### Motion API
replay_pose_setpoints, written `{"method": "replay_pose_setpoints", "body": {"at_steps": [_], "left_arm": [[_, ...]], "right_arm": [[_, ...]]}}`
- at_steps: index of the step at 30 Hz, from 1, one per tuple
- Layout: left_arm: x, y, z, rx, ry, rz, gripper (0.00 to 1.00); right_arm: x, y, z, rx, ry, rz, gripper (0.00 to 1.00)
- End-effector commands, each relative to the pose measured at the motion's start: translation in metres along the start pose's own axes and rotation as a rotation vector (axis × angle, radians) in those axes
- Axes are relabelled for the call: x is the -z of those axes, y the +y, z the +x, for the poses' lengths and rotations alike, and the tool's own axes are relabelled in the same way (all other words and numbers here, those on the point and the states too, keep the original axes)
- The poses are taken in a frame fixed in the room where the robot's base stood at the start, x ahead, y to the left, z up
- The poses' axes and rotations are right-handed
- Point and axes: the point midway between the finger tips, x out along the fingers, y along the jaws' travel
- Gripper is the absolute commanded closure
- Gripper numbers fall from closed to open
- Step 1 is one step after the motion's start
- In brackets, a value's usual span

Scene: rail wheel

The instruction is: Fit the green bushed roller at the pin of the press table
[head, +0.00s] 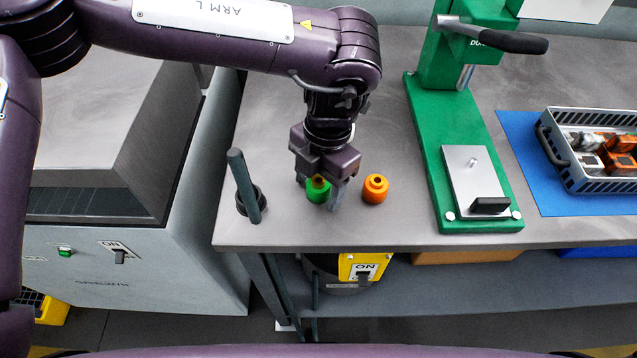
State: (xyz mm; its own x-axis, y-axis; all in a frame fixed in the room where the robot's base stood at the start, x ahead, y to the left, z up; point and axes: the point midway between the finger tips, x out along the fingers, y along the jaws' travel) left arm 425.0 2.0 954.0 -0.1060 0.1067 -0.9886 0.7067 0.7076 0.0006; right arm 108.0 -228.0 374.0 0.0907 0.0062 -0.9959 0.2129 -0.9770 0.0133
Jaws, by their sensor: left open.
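The green bushed roller (317,194) stands on the grey workbench near its front edge, with a dark orange top showing. My left gripper (320,197) points down over it with its fingers open, one on each side. The near right finger hides part of the roller's right side; I cannot tell whether either finger touches it. The pin (472,162) stands up from the silver plate of the press table (466,186), at the foot of the green press (425,115). The pin is bare. My right gripper is not in view.
An orange roller (375,190) stands close to the right of the gripper. A dark upright rod (244,185) in a round base is at the left. A press lever (505,41) juts right. A metal basket of parts (590,182) sits on a blue mat (525,160).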

Motion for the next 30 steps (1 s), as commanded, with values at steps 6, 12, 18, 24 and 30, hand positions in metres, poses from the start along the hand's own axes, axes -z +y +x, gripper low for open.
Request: {"method": "replay_pose_setpoints", "body": {"at_steps": [6, 12, 18, 24, 30], "left_arm": [[0.0, 0.0, 0.0, 0.0, 0.0, 0.001, 0.43], [0.0, 0.0, 0.0, 0.0, -0.001, 0.001, 0.69], [-0.001, 0.0, -0.001, 0.0, -0.001, 0.0, 0.93], [-0.001, 0.0, -0.001, 0.001, -0.002, 0.0, 0.93], [0.0, 0.0, -0.01, 0.001, -0.003, 0.001, 0.93]], "right_arm": [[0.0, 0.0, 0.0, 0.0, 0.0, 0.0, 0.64], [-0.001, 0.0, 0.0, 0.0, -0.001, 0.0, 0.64], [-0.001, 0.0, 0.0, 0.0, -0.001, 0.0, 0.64], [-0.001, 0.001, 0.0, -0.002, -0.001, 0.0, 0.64], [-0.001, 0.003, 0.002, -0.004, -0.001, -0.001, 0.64]]}}
